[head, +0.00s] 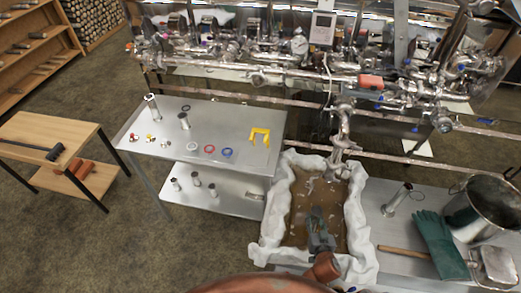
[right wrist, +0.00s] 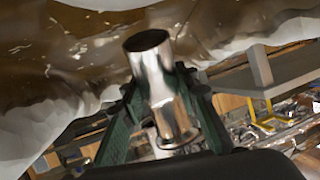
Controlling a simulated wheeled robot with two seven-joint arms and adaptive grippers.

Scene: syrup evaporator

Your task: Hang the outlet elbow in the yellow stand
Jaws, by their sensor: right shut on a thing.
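My right gripper (head: 319,232) is over the lower part of the cloth-lined basin. In the right wrist view its green fingers (right wrist: 160,105) are shut on a shiny steel pipe piece (right wrist: 158,85) with an open end and a flanged end. I take it for the outlet elbow; its bend cannot be made out. The yellow stand (head: 260,136), a small open-fronted bracket, is on the right part of the steel table, up and left of the gripper. It looks empty. A yellow shape, perhaps the stand, also shows in the right wrist view (right wrist: 263,123). My left gripper is not in view.
The steel table (head: 215,146) holds coloured rings (head: 209,149) and upright tubes. The basin (head: 279,210) holds brown contents. A steel outlet pipe (head: 342,125) hangs above its far end. At right are green gloves (head: 440,245) and a large pot (head: 482,208).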

